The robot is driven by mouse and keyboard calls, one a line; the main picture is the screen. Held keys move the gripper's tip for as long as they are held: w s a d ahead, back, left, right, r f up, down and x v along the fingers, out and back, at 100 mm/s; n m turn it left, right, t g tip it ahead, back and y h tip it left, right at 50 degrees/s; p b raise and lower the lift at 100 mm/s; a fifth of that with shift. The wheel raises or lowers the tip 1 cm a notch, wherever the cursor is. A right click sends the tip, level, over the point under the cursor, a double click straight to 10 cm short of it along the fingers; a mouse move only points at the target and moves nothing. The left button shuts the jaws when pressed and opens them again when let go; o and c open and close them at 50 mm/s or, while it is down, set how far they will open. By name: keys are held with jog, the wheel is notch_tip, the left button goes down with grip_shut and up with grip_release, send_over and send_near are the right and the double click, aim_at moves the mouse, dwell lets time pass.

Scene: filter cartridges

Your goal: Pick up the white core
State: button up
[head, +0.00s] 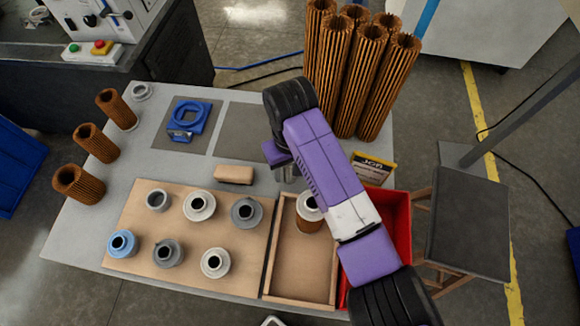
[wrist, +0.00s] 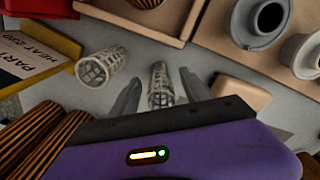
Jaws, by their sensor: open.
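Two pale mesh cores show in the wrist view. One greyish-white core (wrist: 160,88) is between my gripper's fingers, with a gap visible on each side. Another white core (wrist: 101,68) is left of the fingers, near the yellow-edged sign. I cannot tell for certain which the task calls the white core. My gripper (wrist: 161,76) is open, its two grey fingers on either side of the nearer core. In the head view my gripper (head: 286,174) is over the table, right of the tan block, and my purple arm hides both cores.
A wooden tray (head: 300,291) holds a capped brown filter (head: 312,225). A tan board (head: 187,252) carries several end caps. A tan block (head: 233,174) lies close to the gripper. Tall brown pleated filters (head: 335,70) stand behind. A red bin (head: 401,212) is right of my arm.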

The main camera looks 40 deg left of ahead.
jog(key=shift+f, duration=0.75)
grip_shut()
jog(key=shift+r, duration=0.1)
